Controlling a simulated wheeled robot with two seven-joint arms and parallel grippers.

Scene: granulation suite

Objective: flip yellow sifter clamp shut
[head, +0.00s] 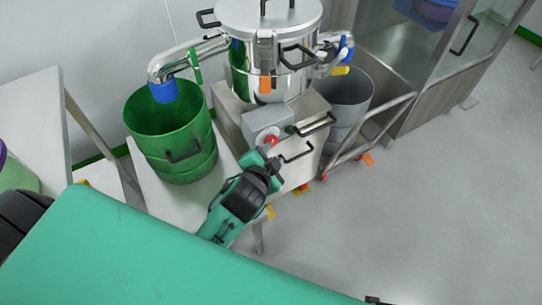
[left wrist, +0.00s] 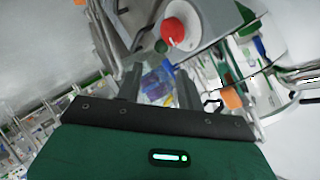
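The sifter (head: 272,55) is a round steel vessel with a lid and black handles, standing on a steel cabinet. A yellow clamp handle (head: 340,71) sticks out at its right side, beside a blue part; at this size I cannot tell how far it is swung. An orange tab (head: 265,84) hangs on the sifter's front. My left gripper (head: 274,149) is low in front of the cabinet's control box, apart from the yellow handle. In the left wrist view its two fingers (left wrist: 159,88) are spread with nothing held between them. My right gripper is not seen.
The control box (head: 267,122) carries a red knob (left wrist: 173,27). A green bin (head: 172,130) stands left under a pipe; a grey bin (head: 345,95) stands right behind a steel push rail (head: 375,128). The floor at right is clear.

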